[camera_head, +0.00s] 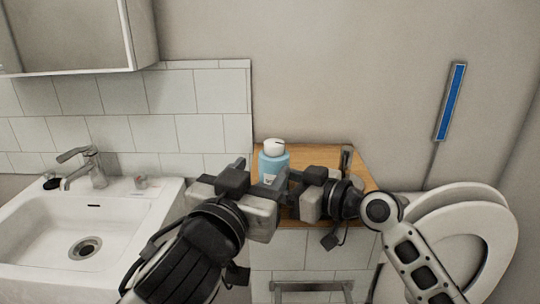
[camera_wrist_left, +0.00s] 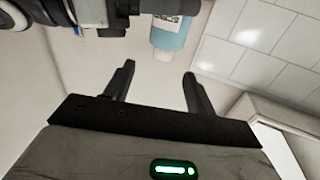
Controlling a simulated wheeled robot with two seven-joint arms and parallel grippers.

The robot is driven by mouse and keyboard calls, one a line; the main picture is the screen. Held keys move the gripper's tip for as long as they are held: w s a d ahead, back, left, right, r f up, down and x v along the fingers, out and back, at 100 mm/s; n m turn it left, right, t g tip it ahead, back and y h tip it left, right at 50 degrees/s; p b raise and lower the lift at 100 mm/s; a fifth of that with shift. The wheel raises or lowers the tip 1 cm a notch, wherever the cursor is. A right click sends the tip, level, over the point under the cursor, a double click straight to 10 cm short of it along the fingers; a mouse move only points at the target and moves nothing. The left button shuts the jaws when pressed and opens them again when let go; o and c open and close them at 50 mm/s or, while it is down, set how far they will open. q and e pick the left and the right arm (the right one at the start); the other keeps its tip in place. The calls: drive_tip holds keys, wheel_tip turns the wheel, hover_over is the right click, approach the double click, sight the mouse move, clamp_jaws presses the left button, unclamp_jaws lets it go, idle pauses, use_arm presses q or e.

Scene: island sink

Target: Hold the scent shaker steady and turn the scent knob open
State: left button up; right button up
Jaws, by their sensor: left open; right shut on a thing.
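The scent shaker (camera_head: 273,165) is a light blue bottle with a white top (camera_head: 273,146), upright at the wooden ledge. Its lower part is hidden behind my grippers in the head view. My right gripper (camera_head: 291,182) is shut on the shaker from the right. My left gripper (camera_head: 260,173) is open and empty, just in front and to the left of the shaker. In the left wrist view, the open fingers (camera_wrist_left: 157,78) point toward the shaker (camera_wrist_left: 170,36), with a gap between. The shaker appears there with its lettering inverted, beside my right gripper (camera_wrist_left: 140,8).
The wooden ledge (camera_head: 335,155) stands against the wall, with a small dark object (camera_head: 347,158) at its back right. A white sink (camera_head: 45,225) with a faucet (camera_head: 85,168) is left. A toilet (camera_head: 465,235) is right. A towel bar (camera_head: 310,286) is below.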

sight(281, 143)
use_arm(q)
drive_tip(key=w+d+m+h, duration=0.1)
drive_tip(key=w, duration=0.2)
drive_tip(key=w+d+m+g+h, duration=0.1)
drive_tip(key=w+h, duration=0.1)
drive_tip(key=w, duration=0.2)
drive_tip(key=w+d+m+g+h, duration=0.1)
drive_tip(key=w, duration=0.3)
drive_tip(key=shift+d+r+h, duration=0.1)
drive_tip(key=shift+d+h, duration=0.2)
drive_tip(key=shift+h, duration=0.1)
drive_tip(key=c, duration=1)
